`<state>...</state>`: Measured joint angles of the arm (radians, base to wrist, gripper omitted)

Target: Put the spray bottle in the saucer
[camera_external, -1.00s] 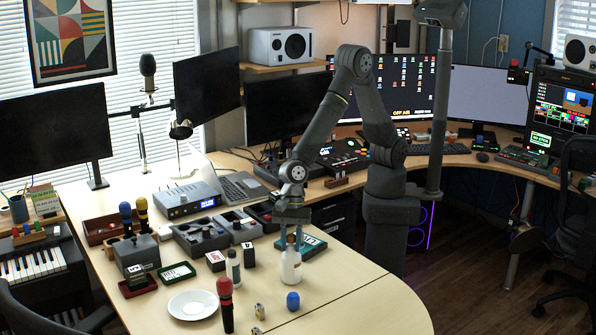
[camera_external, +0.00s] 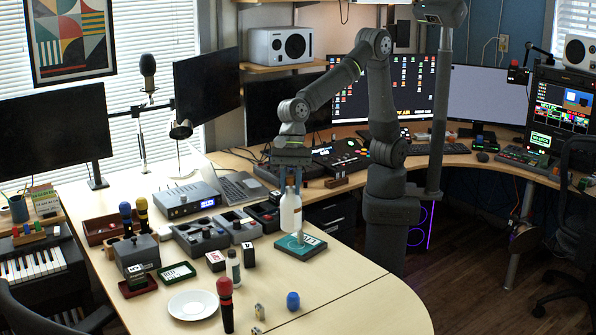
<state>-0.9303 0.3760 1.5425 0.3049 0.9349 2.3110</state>
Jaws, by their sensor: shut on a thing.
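The spray bottle (camera_external: 291,214) is white and hangs upright in my gripper (camera_external: 291,182), which is shut on its top. It is raised above the desk, in front of a teal box as seen from the camera. The saucer (camera_external: 193,305) is a round white dish lying on the desk at the lower left. It looks empty. My gripper is up and to the right of the saucer, well apart from it.
A red-topped microphone (camera_external: 226,306) stands at the saucer's right edge in the picture. A small bottle (camera_external: 233,267), dark and white boxes, a blue round object (camera_external: 293,301) and the teal box (camera_external: 300,247) are nearby. The desk's front right is clear.

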